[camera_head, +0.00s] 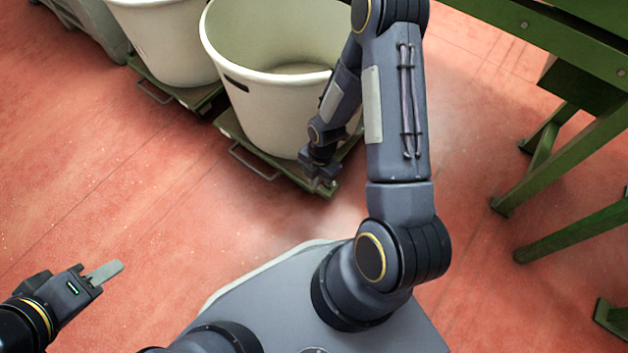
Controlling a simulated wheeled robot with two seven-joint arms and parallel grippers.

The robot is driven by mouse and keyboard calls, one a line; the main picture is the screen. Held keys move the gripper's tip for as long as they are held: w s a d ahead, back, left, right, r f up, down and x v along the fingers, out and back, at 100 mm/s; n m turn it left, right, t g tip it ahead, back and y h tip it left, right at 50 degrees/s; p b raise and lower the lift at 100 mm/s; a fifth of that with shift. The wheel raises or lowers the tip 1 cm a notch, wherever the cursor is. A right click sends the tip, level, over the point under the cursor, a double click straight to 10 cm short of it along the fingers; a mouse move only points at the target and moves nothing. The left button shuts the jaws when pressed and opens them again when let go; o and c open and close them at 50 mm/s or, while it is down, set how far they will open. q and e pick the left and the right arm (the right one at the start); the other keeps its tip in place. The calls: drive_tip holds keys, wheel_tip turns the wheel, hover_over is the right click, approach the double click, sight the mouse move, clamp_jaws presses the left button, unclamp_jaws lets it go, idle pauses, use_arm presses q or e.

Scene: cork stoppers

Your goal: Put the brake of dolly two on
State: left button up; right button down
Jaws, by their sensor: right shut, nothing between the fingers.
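Two green dollies each bear a large cream tub. The nearer dolly (242,150) is at the middle, with its tub (265,110) on it and a wire handle at its front left edge. The other dolly (190,98) is further left under a second tub (165,45). No number shows, so I cannot tell which is dolly two. My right gripper (324,184) is shut and empty, low at the front right corner of the nearer dolly. I cannot make out a brake there; the gripper covers part of that corner. My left gripper (106,273) is over bare floor, away from the dollies.
A green steel frame (585,130) with legs stands on the right. A grey object (95,25) is at the top left. The red floor (130,195) is clear in front of the dollies. My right arm hides part of the nearer tub's right side.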

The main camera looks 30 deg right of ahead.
drive_tip(key=shift+w+d+r+g+y+p, duration=0.2)
drive_tip(key=shift+d+r+y+p, duration=0.1)
drive_tip(key=shift+d, duration=0.15)
drive_tip(key=shift+w+d+r+g+y+p, duration=0.15)
drive_tip(key=shift+d+y+p, duration=0.15)
drive_tip(key=shift+d, duration=0.15)
drive_tip(key=w+d, duration=0.3)
drive_tip(key=d, duration=0.5)
drive_tip(key=shift+w+d+r+y, duration=0.15)
drive_tip(key=shift+w+d+y, duration=0.15)
drive_tip(key=shift+y, duration=0.1)
drive_tip(key=shift+p, duration=0.3)
